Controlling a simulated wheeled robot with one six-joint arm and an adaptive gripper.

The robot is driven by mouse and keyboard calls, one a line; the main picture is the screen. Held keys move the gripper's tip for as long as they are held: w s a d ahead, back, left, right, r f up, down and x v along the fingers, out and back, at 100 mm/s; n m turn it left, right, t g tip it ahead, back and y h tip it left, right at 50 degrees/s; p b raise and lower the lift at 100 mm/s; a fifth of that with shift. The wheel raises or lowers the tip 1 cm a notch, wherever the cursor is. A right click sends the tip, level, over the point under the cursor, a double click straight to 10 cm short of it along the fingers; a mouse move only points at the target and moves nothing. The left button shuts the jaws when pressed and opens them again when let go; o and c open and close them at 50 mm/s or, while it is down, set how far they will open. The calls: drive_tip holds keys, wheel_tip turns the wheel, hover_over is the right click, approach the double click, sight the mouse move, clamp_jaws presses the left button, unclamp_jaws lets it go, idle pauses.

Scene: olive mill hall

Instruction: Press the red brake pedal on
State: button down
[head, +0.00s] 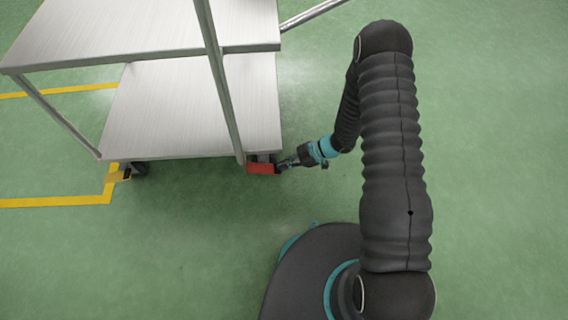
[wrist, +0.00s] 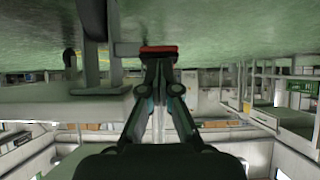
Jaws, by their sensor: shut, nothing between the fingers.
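The red brake pedal (head: 261,168) sticks out low at the near right corner of a metal trolley (head: 170,130), by its leg and close to the floor. My gripper (head: 281,166) is at the pedal's right end in the head view, reaching in from the right. In the wrist view, which is upside down, the pedal (wrist: 158,49) is a red bar right at the fingertips (wrist: 160,60). The fingers are shut and empty. Whether they touch the pedal I cannot tell. The caster by the pedal is mostly hidden under the trolley.
The trolley has two metal shelves and an upright post (head: 222,90) near the pedal. Yellow lines (head: 60,202) mark the green floor. The floor in front of the trolley is clear. Racks (wrist: 285,120) stand far off.

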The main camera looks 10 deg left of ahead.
drive_tip(key=shift+d+f, duration=0.15)
drive_tip(key=shift+f, duration=0.05)
drive_tip(key=a+r+p+v, duration=0.1)
drive_tip(key=p+v, duration=0.3)
drive_tip(key=v, duration=0.9)
drive_tip(key=shift+r, duration=0.4)
drive_tip(key=shift+s, duration=0.1)
